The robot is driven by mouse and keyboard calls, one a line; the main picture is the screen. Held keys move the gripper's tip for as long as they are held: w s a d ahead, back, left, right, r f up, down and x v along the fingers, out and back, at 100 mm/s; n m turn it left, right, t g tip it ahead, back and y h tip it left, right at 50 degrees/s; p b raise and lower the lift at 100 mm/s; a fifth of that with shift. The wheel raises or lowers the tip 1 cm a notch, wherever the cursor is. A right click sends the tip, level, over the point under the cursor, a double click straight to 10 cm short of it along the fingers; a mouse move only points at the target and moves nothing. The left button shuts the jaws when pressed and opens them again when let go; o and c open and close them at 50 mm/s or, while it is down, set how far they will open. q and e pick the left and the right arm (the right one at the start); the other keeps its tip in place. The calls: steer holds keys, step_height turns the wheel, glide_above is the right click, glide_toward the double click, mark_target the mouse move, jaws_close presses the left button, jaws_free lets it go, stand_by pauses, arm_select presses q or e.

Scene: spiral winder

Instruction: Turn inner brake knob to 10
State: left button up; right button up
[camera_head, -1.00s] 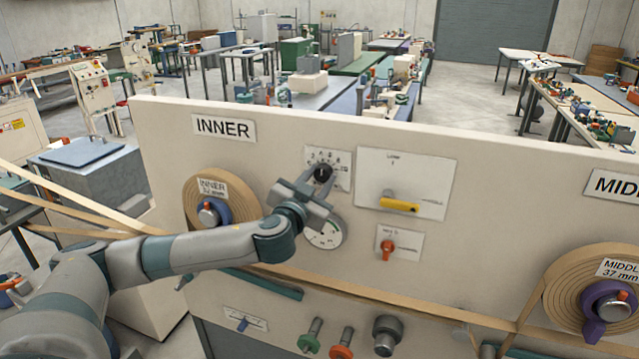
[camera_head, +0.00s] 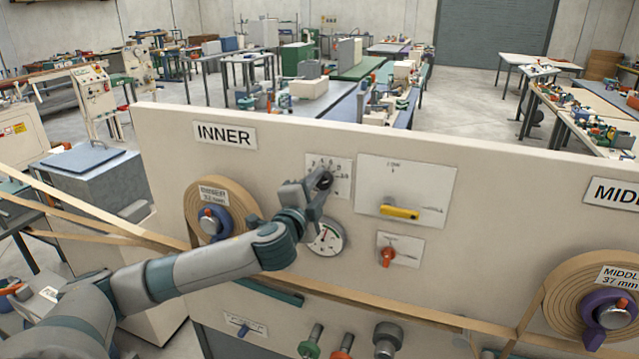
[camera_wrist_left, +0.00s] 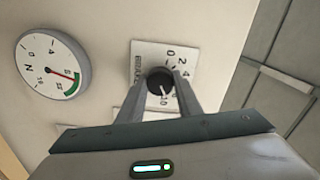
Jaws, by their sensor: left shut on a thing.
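The inner brake knob (camera_head: 325,181) is a small round black knob on a white numbered dial plate (camera_head: 343,168), right of and below the INNER sign. My left gripper (camera_head: 319,184) reaches it from the lower left and is shut on it. In the left wrist view, its two fingers (camera_wrist_left: 160,92) grip the black knob (camera_wrist_left: 160,80) from both sides. The knob's white pointer line aims down in that view, toward a label that appears to read 10. The fingers partly hide the scale. My right gripper is not in view.
A round gauge (camera_head: 327,238) with a red needle sits just below the dial. To the right are a yellow lever (camera_head: 400,211) and a small red knob (camera_head: 388,256). The INNER tape roll (camera_head: 236,205) is left of my wrist. A tape band crosses below.

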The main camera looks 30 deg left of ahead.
arm_select(q)
steer(key=m, duration=0.2)
steer(key=shift+r+m+p, duration=0.1)
steer(key=shift+m+p, duration=0.2)
steer(key=shift+p, duration=0.1)
steer(key=shift+a, duration=0.1)
steer(key=shift+m, duration=0.3)
steer(key=o, duration=1)
steer(key=shift+w, duration=0.1)
steer(key=shift+o, duration=0.2)
